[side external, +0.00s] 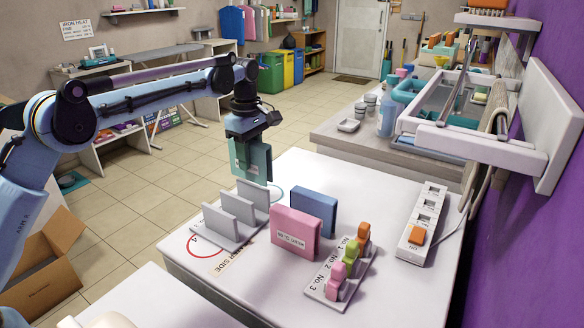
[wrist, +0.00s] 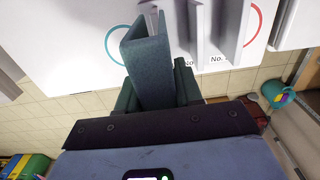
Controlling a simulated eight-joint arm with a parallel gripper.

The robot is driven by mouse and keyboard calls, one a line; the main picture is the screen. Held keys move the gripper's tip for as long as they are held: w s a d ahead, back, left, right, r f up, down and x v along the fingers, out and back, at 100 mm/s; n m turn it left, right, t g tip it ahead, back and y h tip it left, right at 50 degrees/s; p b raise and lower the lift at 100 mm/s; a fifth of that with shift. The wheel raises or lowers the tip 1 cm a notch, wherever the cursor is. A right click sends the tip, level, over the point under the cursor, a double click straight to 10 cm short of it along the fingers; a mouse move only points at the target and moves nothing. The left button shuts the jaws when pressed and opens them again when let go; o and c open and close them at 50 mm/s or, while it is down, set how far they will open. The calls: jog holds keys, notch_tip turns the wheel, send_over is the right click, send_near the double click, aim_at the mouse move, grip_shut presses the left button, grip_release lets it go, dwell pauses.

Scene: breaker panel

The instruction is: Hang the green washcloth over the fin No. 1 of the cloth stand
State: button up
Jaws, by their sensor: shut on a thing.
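My gripper (side external: 250,142) is shut on the green washcloth (side external: 258,167), which hangs folded below it in the side view. In the wrist view the washcloth (wrist: 152,72) sits between the dark green fingers (wrist: 157,95), its two layers parted at the far end. The grey cloth stand (side external: 233,236) has three upright fins on the white table. The washcloth is above the rearmost fin (side external: 261,196) in the side view; whether they touch is unclear. Fins (wrist: 232,30) also show right of the cloth in the wrist view. Their labels are only partly readable.
Farther right are a rack with orange, green and pink pieces (side external: 350,254) and a white switch strip (side external: 408,242). The table's front right is clear.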

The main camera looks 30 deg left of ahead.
aim_at(252, 184)
jog(key=shift+f, duration=4.3)
jog(key=o, duration=1.2)
jog(key=shift+c, duration=0.2)
notch_tip(252, 184, up, 12)
jog(key=shift+f, duration=0.1)
